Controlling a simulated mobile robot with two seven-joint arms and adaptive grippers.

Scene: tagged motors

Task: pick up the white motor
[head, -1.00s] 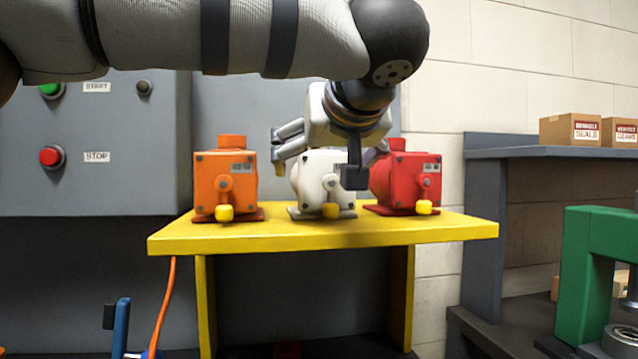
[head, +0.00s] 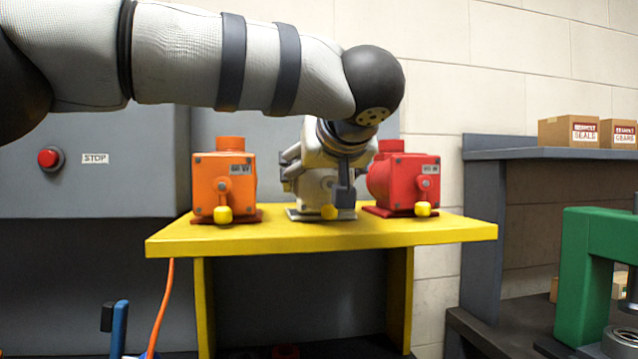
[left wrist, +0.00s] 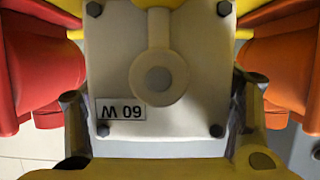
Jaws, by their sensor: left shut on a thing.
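The white motor (head: 315,190) stands on the yellow table (head: 320,236) between the orange motor (head: 224,184) and the red motor (head: 405,182). My left gripper (head: 318,182) reaches down over it from above and is shut on it, with a finger on each side. In the left wrist view the white motor's face (left wrist: 155,70) fills the middle, with a tag that reads upside down and the gripper's fingers at its left and right. The gripper hides much of the motor's upper part in the head view. My right gripper is not in view.
The orange and red motors stand close on either side of the white one. A grey panel with a red stop button (head: 50,158) is at the left. A grey shelf with cardboard boxes (head: 568,131) and a green press (head: 590,270) are at the right.

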